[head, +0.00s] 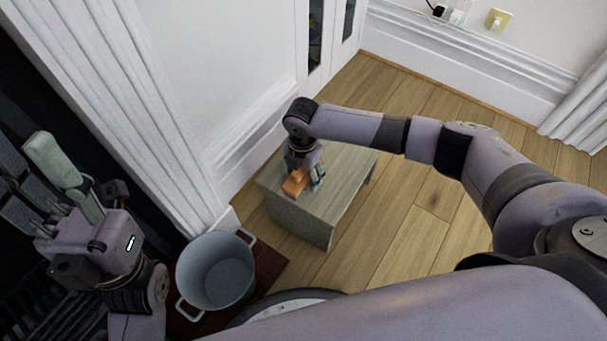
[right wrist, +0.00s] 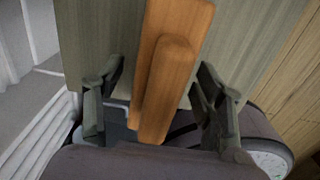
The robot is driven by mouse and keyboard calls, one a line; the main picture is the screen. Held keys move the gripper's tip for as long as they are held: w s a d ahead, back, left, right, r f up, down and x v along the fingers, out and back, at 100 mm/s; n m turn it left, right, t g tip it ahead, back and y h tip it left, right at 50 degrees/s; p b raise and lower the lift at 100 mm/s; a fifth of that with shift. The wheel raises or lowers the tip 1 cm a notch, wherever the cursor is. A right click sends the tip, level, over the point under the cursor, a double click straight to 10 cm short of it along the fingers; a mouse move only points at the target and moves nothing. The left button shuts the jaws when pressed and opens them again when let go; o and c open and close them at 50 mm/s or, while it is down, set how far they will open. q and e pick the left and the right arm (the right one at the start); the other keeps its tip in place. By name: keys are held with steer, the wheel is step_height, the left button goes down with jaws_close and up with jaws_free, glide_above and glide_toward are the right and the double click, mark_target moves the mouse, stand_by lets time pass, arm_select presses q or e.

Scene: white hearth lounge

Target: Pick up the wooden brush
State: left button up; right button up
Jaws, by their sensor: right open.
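The wooden brush (head: 295,184) is orange-brown and lies on top of a small grey-green wooden stool (head: 338,193) in the head view. In the right wrist view the brush (right wrist: 170,70) runs lengthwise between the two fingers of my right gripper (right wrist: 163,100). The fingers stand apart, with a gap on each side of the brush. My right gripper (head: 308,182) also shows in the head view, low over the stool top at the brush. My left gripper (head: 50,190) is at the left of the head view, raised away from the stool, its fingers apart.
A grey pot with two handles (head: 216,272) stands on a dark red surface left of the stool. White wall trim (head: 250,140) runs close behind the stool. Wooden floor (head: 400,235) is free to the right.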

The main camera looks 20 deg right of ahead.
steer(key=shift+c, duration=0.3)
jaws_close()
stand_by(0.5)
steer(key=shift+r, duration=0.1)
